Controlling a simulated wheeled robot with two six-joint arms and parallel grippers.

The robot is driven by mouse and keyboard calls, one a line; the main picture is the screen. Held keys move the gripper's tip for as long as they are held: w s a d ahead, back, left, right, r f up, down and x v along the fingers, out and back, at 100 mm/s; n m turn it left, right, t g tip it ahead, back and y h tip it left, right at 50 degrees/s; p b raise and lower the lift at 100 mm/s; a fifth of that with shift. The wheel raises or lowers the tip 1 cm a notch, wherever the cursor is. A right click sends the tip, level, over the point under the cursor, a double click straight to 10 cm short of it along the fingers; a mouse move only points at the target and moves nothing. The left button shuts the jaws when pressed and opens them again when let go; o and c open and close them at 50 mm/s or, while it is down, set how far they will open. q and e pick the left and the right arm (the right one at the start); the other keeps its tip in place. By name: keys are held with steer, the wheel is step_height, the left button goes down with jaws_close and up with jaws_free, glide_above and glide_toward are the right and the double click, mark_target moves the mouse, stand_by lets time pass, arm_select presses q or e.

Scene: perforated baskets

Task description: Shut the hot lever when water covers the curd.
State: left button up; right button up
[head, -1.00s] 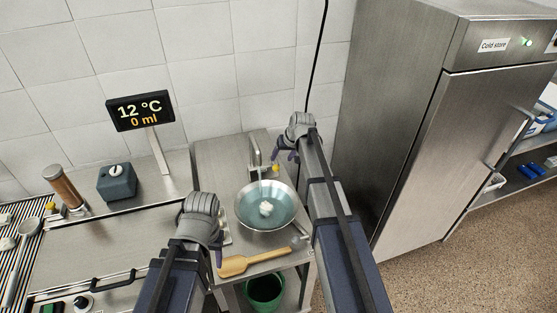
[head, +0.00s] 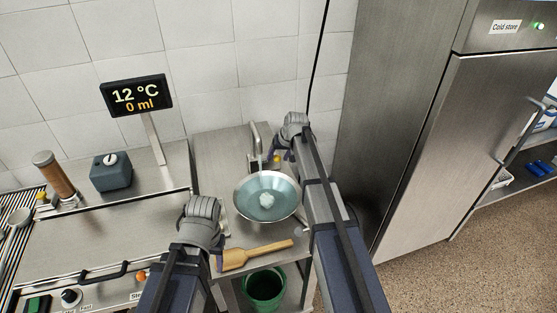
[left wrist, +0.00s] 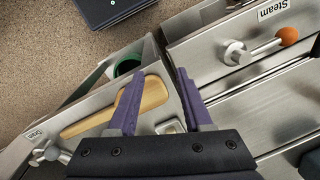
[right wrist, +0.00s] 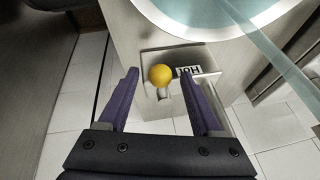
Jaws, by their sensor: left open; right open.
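The hot lever (right wrist: 161,75) has a yellow ball knob beside a "Hot" label. My right gripper (right wrist: 158,80) is open, with its fingers on either side of the knob; I cannot tell if they touch it. White curd (head: 266,200) sits in the middle of a round metal bowl (head: 240,212) holding bluish water. I cannot tell if water fully covers it. A translucent stream (right wrist: 275,55) crosses the right wrist view. The tap (head: 256,142) stands behind the bowl. My left gripper (left wrist: 158,77) is open and empty near a wooden paddle (left wrist: 105,112).
A display (head: 136,95) reads 12 °C and 0 ml. A green bucket (head: 264,287) is below the counter. A "Steam" lever with an orange knob (left wrist: 287,36) and a "Drain" lever (left wrist: 52,152) show in the left wrist view. The cold store (head: 480,120) stands at right.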

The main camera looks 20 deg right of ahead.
steer(key=shift+c, duration=0.2)
jaws_close()
stand_by(0.3)
stand_by(0.8)
